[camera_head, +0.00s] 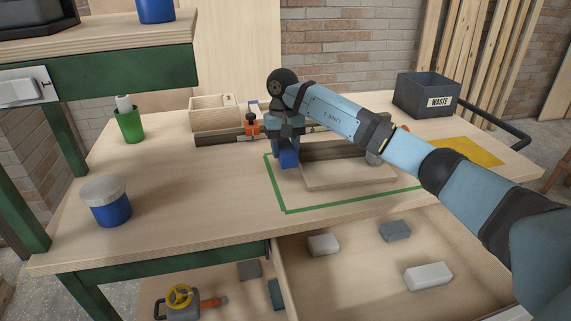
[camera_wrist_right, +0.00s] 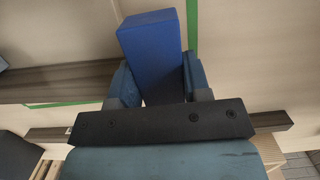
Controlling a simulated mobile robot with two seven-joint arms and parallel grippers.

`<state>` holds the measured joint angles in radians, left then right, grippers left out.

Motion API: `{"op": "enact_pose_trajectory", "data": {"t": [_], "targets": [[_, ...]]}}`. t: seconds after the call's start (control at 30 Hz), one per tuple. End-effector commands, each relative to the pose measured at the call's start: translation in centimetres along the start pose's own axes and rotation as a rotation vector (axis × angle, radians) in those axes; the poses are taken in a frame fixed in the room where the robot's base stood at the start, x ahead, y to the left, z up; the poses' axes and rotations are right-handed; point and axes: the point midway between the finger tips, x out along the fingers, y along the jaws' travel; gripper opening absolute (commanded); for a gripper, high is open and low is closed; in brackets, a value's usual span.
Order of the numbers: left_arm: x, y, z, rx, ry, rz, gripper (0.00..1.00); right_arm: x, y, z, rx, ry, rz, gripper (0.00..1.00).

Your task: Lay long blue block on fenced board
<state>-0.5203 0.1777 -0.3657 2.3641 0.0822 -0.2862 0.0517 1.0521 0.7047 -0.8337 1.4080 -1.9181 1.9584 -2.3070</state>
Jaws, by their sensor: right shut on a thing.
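My right gripper (camera_head: 287,150) is shut on the long blue block (camera_head: 289,158), which points down out of the jaws. The block also shows in the right wrist view (camera_wrist_right: 152,45), between the two fingers (camera_wrist_right: 160,85). The fenced board (camera_head: 350,178) is a pale wooden board with a dark fence (camera_head: 330,152) along its back. It lies inside a green outline on the workbench. The block is at the board's left end; I cannot tell whether it touches the board. The arm hides part of the fence. My left gripper is not in view.
A wooden box (camera_head: 215,115), a dark rail with an orange clamp (camera_head: 248,127) and a waste bin (camera_head: 427,95) stand at the back. A green cup (camera_head: 129,125) and a blue jar (camera_head: 108,205) stand left. An open drawer (camera_head: 360,285) holds several blocks. The bench's left middle is clear.

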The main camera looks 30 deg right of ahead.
Motion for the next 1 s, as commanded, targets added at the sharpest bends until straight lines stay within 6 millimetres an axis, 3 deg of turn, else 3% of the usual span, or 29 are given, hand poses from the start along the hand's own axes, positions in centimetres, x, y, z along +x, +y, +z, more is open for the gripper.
{"op": "enact_pose_trajectory", "data": {"t": [0.27,0.67,0.7,0.73,1.0], "targets": [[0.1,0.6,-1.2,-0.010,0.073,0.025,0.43,3.9,0.0,-0.6,0.001,-0.002,-0.001,0.20],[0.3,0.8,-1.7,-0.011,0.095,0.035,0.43,4.4,0.0,-0.7,0.001,0.000,0.000,0.20],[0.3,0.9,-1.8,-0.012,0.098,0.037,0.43,4.3,0.0,-0.7,0.001,0.000,-0.001,0.51],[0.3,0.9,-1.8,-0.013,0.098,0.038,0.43,4.3,0.0,-0.7,0.000,0.000,-0.001,0.55],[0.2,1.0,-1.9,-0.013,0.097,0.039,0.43,4.2,0.0,-0.6,0.000,-0.001,0.000,0.55]]}}
